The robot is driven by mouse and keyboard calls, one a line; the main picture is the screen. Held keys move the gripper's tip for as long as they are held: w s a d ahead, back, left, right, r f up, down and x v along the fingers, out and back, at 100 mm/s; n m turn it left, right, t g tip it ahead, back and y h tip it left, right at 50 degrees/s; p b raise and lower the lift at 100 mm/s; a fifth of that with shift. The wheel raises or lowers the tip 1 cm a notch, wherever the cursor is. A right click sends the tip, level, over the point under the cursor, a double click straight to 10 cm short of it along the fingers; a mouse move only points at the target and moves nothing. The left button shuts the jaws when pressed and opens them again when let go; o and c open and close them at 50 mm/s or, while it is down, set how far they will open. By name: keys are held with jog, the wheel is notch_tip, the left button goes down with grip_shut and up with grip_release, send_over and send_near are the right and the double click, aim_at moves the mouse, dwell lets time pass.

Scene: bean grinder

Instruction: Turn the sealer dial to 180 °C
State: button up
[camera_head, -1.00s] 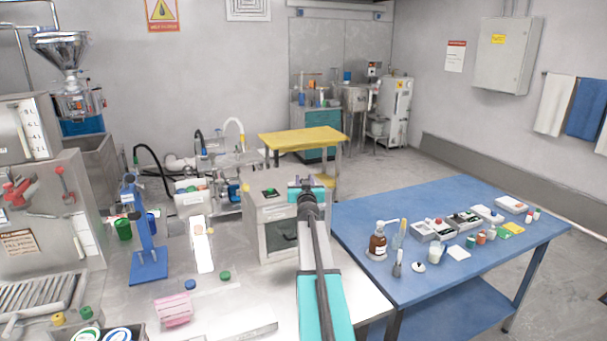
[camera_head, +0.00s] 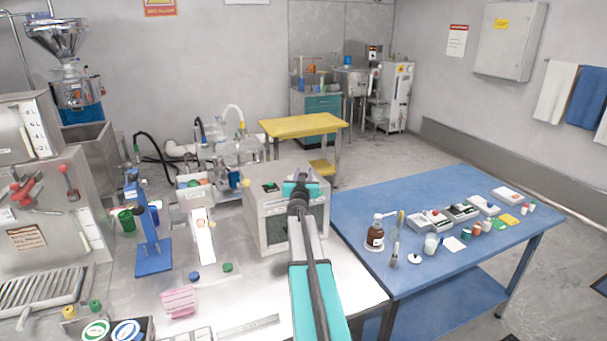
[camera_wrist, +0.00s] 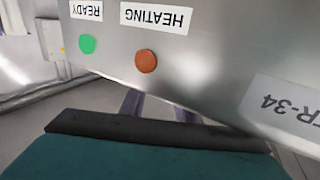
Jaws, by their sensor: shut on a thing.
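The sealer (camera_head: 262,222) is a grey metal box with a small green display, standing at the right end of the steel bench. My gripper (camera_head: 303,181), with a teal body, is at its upper front right and covers part of its face. In the wrist view, the sealer panel (camera_wrist: 205,45) appears upside down, with a green READY lamp (camera_wrist: 87,44) and an orange HEATING lamp (camera_wrist: 146,61). My finger parts pass behind the panel's edge. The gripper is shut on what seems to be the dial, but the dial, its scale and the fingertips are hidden.
A blue table (camera_head: 440,279) with a brown bottle (camera_head: 375,238) and several small devices is close on the right. A blue stand (camera_head: 153,256), a white strip and a pink pad (camera_head: 179,301) are on the bench to the left. A yellow table (camera_head: 302,125) is behind.

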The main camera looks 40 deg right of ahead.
jog(key=shift+a+f+g, duration=0.1)
jog(key=shift+g, duration=0.4)
dwell(0.4)
jog(key=o, duration=1.1)
jog(key=shift+c, duration=0.2)
jog(key=b+v, duration=0.1)
jog(key=v, duration=1.2)
jog(key=shift+s+a+f, duration=0.2)
jog(key=shift+a, duration=0.15)
jog(key=shift+s, duration=0.15)
